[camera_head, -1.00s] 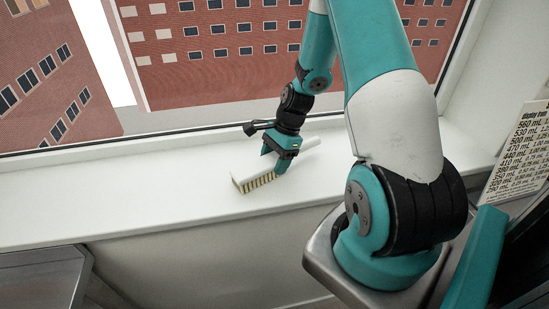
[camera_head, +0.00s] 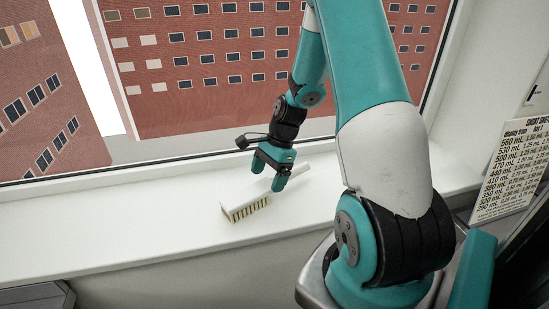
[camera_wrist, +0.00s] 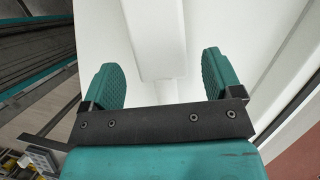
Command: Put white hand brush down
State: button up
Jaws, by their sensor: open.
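The white hand brush (camera_head: 246,205) with pale bristles lies on the white window sill (camera_head: 130,232), bristles towards the front. Its handle points to the upper right, under and past my gripper (camera_head: 268,177). My gripper is open, with its teal fingers apart on either side of the handle. In the wrist view, the brush (camera_wrist: 155,40) runs between the two fingers of my gripper (camera_wrist: 162,72), with white gaps on both sides. Part of the handle is hidden by the gripper.
The window frame (camera_head: 80,177) runs along the back of the sill. A printed volume chart (camera_head: 507,170) stands at the right. A grey metal surface (camera_head: 38,296) shows at the lower left. The sill left of the brush is clear.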

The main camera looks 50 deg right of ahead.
jog(key=b+v, duration=0.1)
jog(key=v, duration=0.6)
jog(key=shift+d+r, duration=0.15)
jog(key=shift+r, duration=0.15)
jog(key=s+a+r+n, duration=0.1)
jog(key=a+r+n, duration=0.4)
jog(key=a, duration=0.4)
jog(key=a+r+n, duration=0.3)
jog(key=a+n, duration=0.4)
jog(key=a, duration=0.2)
jog(key=s+a+r+n+g, duration=0.1)
jog(key=s+a+r+n, duration=0.2)
jog(key=s+a+n, duration=1)
jog(key=s+n, duration=0.1)
jog(key=n, duration=0.1)
jog(key=shift+s+a+r+n, duration=0.15)
jog(key=shift+a+r+n, duration=0.1)
jog(key=shift+a+n, duration=0.1)
jog(key=shift+f, duration=0.1)
